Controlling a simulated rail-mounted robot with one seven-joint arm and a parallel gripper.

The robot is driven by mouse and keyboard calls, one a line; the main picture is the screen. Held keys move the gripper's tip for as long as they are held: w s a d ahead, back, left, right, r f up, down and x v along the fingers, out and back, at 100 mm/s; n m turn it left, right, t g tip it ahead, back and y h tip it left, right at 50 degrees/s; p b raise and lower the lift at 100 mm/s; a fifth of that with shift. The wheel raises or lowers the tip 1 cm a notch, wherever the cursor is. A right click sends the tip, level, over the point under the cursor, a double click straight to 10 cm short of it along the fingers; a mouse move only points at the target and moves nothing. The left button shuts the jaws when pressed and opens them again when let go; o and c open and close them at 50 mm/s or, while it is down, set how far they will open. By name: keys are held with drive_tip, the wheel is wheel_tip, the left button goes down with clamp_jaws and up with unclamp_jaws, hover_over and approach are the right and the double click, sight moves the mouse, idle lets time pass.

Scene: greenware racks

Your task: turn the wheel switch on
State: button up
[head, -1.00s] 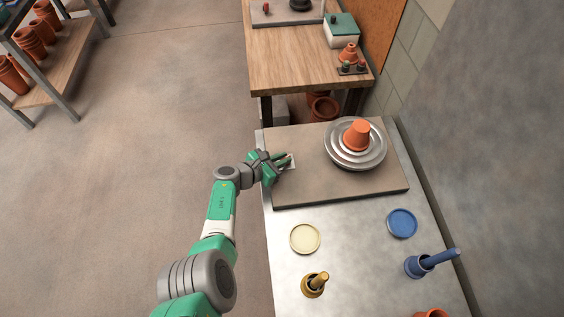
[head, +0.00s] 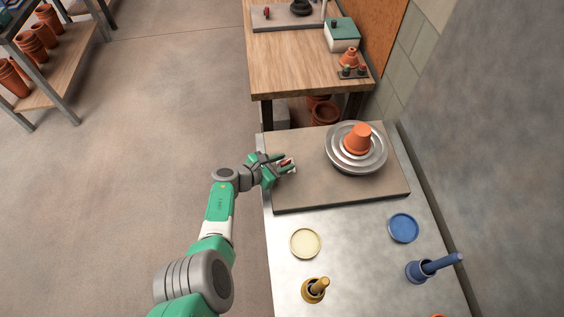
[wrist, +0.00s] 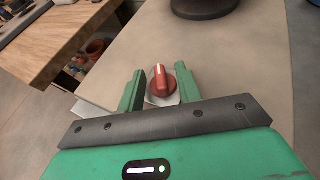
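The wheel switch is a red rotary knob (wrist: 161,80) with a pale pointer line, on a light plate near the left edge of the grey wheel board (head: 340,188). In the wrist view the pointer line points nearly straight up the picture. My gripper (wrist: 159,88) is open, with one green finger on each side of the knob and gaps visible between. In the head view my gripper (head: 284,163) is at the plate, and a bit of red shows between the fingers. The silver wheel (head: 341,164) carries an orange pot (head: 357,138).
On the metal table in front of the board are a cream dish (head: 305,243), a blue dish (head: 403,228), a brass-coloured holder (head: 314,290) and a blue holder (head: 417,271). A wooden table (head: 300,68) stands behind. A grey wall is on the right.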

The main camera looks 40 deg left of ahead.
drive_tip(key=p+v, duration=0.6)
drive_tip(key=v, duration=0.1)
drive_tip(key=shift+r, duration=0.1)
drive_tip(key=shift+s, duration=0.35)
